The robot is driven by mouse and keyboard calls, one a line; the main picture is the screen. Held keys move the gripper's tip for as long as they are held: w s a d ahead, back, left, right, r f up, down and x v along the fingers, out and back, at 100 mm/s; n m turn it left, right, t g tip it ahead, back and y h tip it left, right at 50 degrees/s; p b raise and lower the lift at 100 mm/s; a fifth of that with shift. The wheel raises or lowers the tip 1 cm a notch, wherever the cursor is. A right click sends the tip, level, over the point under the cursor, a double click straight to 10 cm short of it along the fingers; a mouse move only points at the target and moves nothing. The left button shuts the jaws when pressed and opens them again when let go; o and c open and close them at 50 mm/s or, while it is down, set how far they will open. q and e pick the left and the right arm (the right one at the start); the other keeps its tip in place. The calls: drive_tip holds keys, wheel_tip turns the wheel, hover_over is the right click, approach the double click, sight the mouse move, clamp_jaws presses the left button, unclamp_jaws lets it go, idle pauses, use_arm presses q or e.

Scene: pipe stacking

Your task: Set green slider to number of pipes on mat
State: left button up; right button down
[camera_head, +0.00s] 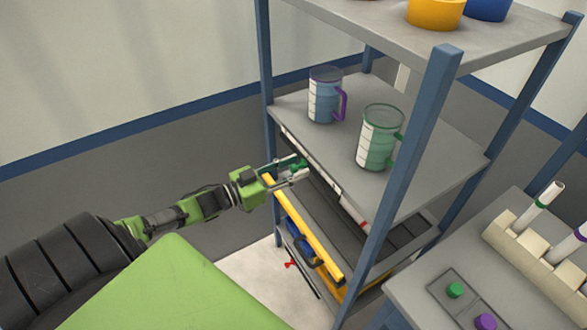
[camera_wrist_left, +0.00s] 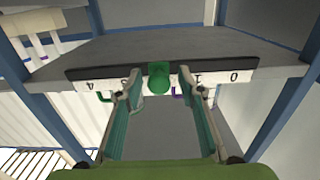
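The green slider (camera_wrist_left: 158,78) is a green knob on a white number strip (camera_wrist_left: 235,77) with a black edge, on the front of a grey shelf. In the left wrist view it sits between a 1 on its right and a digit on its left mostly hidden by a finger; a 0 is at the right end. My left gripper (camera_wrist_left: 159,88) is open, its fingers either side of the knob, with visible gaps. In the head view the left gripper (camera_head: 291,172) is at the shelf's front edge. No mat with pipes is clearly identifiable. My right gripper is out of view.
A blue jug (camera_head: 324,97) and a green jug (camera_head: 378,140) stand on the shelf (camera_head: 440,145). A yellow-fronted drawer (camera_head: 318,240) is below. At right, a beige rack (camera_head: 530,245) holds pipes with green and purple bands. Blue posts flank the shelf.

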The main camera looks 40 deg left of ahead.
use_arm(q)
drive_tip(key=v, duration=1.2)
idle(0.5)
drive_tip(key=s+a+f+n+g+y, duration=0.1)
drive_tip(key=s+a+f+y, duration=0.15)
drive_tip(key=f, duration=0.55)
drive_tip(key=s+a+f+n+g+y, duration=0.1)
drive_tip(key=s+a+f+n+y, duration=0.15)
drive_tip(key=f, duration=0.65)
drive_tip(key=s+d+f+g+y, duration=0.15)
drive_tip(key=s+f, duration=0.25)
drive_tip(key=f, duration=0.4)
drive_tip(key=s+d+f+g+y, duration=0.1)
drive_tip(key=s+f+g, duration=0.25)
drive_tip(key=f, duration=0.45)
drive_tip(key=s+d+f+m+g, duration=0.1)
drive_tip(key=s+d+f+g, duration=0.3)
drive_tip(key=s+d+f, duration=0.4)
drive_tip(key=s+d+f+g, duration=0.4)
drive_tip(key=s+d+f, duration=0.5)
drive_tip(key=s+d, duration=0.4)
drive_tip(key=shift+s+d+f+m+g+h, duration=0.2)
drive_tip(key=shift+s+f+m+g+h, duration=0.15)
drive_tip(key=shift+s, duration=0.75)
drive_tip(key=shift+w, duration=0.1)
